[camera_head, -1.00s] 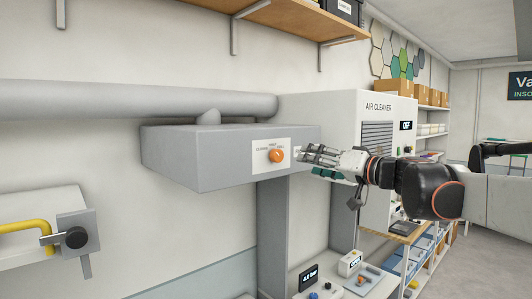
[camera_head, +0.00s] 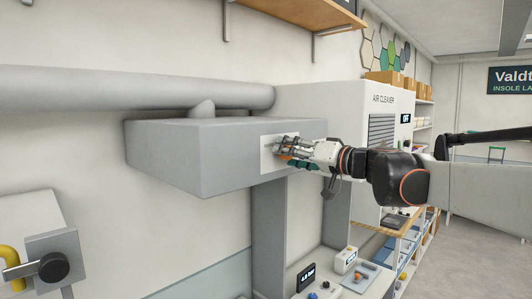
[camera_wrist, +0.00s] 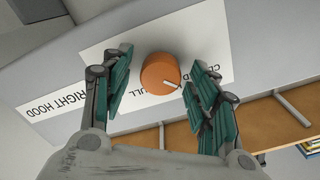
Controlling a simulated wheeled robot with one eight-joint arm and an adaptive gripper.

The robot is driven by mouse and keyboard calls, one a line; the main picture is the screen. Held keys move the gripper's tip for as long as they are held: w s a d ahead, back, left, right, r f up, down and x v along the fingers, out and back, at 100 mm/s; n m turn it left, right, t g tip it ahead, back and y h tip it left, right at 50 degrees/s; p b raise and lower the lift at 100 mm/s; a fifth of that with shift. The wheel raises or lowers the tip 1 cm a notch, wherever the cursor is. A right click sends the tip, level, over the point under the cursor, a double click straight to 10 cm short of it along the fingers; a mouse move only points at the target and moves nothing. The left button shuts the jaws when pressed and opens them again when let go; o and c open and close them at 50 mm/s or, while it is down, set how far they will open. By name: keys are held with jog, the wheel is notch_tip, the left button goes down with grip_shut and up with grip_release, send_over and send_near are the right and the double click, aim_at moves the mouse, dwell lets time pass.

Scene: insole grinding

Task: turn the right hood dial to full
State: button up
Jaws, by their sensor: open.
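The right hood dial is an orange round knob (camera_wrist: 160,72) with a short white mark at its lower right in the wrist view. In the head view my gripper (camera_head: 284,150) is at the plate on the grey hood box (camera_head: 215,165) and hides most of the knob.
A grey pipe (camera_head: 130,92) runs above the hood box. The air cleaner (camera_head: 345,105) stands behind it to the right. A wooden shelf (camera_head: 290,12) hangs above. A bench with a pressure display (camera_head: 306,275) is below.

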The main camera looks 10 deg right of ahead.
jog(key=c, duration=1.1)
jog(key=shift+o, duration=0.2)
jog(key=shift+m, duration=0.3)
jog(key=m+b, duration=0.1)
jog(key=m, duration=1.6)
jog(key=shift+f+b, duration=0.2)
jog(key=shift+b, duration=0.15)
jog(key=shift+m, duration=0.3)
jog(key=o, duration=1.1)
jog(key=shift+c, duration=0.2)
